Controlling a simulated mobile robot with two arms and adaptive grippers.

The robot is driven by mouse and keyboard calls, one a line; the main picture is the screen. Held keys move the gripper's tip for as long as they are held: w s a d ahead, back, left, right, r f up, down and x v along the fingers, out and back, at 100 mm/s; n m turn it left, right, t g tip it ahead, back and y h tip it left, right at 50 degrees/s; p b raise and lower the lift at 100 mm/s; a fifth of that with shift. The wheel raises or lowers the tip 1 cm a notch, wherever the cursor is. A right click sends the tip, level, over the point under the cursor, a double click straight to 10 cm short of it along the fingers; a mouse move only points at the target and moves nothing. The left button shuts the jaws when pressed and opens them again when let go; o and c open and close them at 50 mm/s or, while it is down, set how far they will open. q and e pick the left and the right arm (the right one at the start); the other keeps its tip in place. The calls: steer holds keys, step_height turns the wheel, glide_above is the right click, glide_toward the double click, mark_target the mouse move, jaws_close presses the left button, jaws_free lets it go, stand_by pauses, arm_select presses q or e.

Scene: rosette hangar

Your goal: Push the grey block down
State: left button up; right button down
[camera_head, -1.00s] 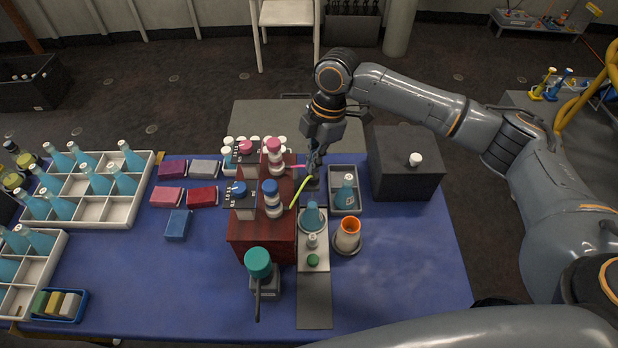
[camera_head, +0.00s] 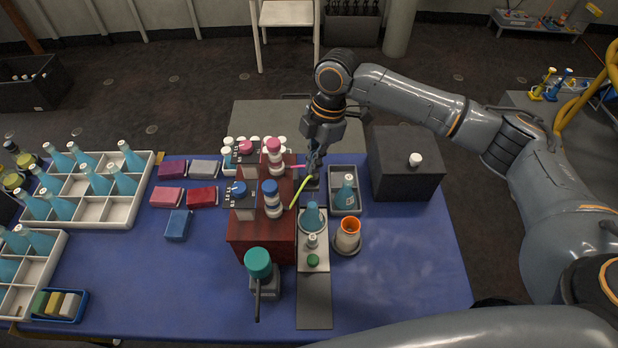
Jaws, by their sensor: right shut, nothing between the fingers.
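My right gripper (camera_head: 314,160) is shut and empty. It points down at the back of the blue table, just right of the dark red box. A small dark grey block (camera_head: 312,184) shows just below its fingertips, partly hidden by the gripper; I cannot tell whether they touch. A yellow-green lever (camera_head: 300,192) and a pink one (camera_head: 298,166) stick out beside it. A lighter grey block (camera_head: 205,170) lies flat among coloured blocks at the left, well away from the gripper. My left gripper is not in view.
The dark red box (camera_head: 262,243) carries several capped jars. In front of the gripper, a blue flask (camera_head: 312,216) stands on a light strip. A grey tray (camera_head: 345,207) with a bottle and a dark box (camera_head: 403,177) stand to the right. The table's front right is clear.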

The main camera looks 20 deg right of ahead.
mark_target(314, 178)
steer(key=shift+f+b, duration=1.1)
steer(key=shift+f, duration=2.15)
steer(key=shift+r, duration=0.1)
step_height(314, 178, up, 7)
steer(key=p, duration=0.8)
steer(key=shift+r, duration=0.1)
stand_by(0.4)
